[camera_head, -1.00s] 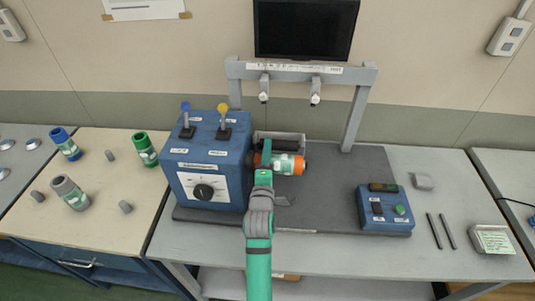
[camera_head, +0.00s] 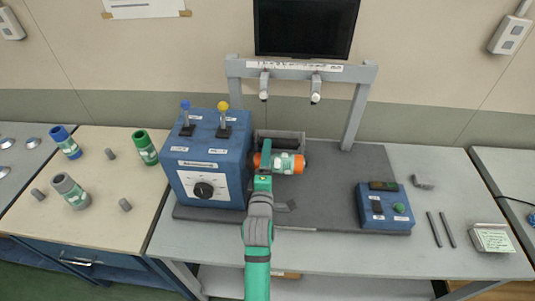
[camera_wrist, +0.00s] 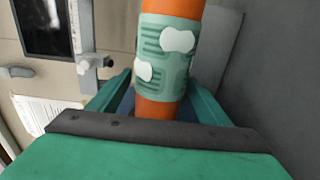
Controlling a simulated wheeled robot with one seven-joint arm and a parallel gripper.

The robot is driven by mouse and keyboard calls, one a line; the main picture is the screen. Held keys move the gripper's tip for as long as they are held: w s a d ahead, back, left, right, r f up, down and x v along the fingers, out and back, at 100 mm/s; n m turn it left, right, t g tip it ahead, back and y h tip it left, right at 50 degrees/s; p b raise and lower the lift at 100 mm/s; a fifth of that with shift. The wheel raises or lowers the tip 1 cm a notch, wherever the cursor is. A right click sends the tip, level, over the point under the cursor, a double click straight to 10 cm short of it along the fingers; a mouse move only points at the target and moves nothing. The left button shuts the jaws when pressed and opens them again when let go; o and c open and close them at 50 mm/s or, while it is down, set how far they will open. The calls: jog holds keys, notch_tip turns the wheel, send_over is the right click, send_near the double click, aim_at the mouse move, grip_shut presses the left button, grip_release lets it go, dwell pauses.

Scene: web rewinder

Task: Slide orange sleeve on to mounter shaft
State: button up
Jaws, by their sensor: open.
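The orange sleeve (camera_head: 287,163), with a pale green band and white patches, lies level beside the right face of the blue machine box (camera_head: 207,165). A dark end shows at its right tip; the mounter shaft is otherwise hidden, so I cannot see clearly how far the sleeve sits around it. My gripper (camera_head: 264,158) is at the sleeve's left part, near the box. In the wrist view, the sleeve (camera_wrist: 168,50) passes between the open fingers of my gripper (camera_wrist: 160,92), with no clear grip on it.
A grey frame (camera_head: 356,115) with a dark screen (camera_head: 305,28) stands behind. A blue button box (camera_head: 384,208) sits at the right of the dark mat (camera_head: 335,200). The left table holds a blue sleeve (camera_head: 66,143), a green sleeve (camera_head: 145,148) and a grey sleeve (camera_head: 70,191).

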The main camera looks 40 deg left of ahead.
jog(key=v, duration=0.8)
jog(key=shift+s+d, duration=0.15)
jog(key=shift+d, duration=0.05)
jog(key=s+d+f+m+h, duration=0.1)
jog(key=s+d+f+m, duration=0.2)
jog(key=d, duration=0.3)
jog(key=s+d+f+m+h, duration=0.2)
jog(key=s+d+f+m, duration=0.1)
jog(key=d+f+m, duration=0.1)
jog(key=s+d+f+m+h, duration=0.2)
jog(key=s+d+f+m, duration=0.1)
jog(key=d, duration=0.6)
jog(key=shift+s+f+m+t, duration=0.15)
jog(key=shift+s+m+t, duration=0.3)
jog(key=shift+m, duration=0.75)
jog(key=s+d+m+h, duration=0.5)
jog(key=s+d+m, duration=0.7)
jog(key=s, duration=0.5)
jog(key=d, duration=0.2)
jog(key=shift+s+d, duration=0.25)
jog(key=shift+d, duration=0.05)
jog(key=shift+g, duration=0.25)
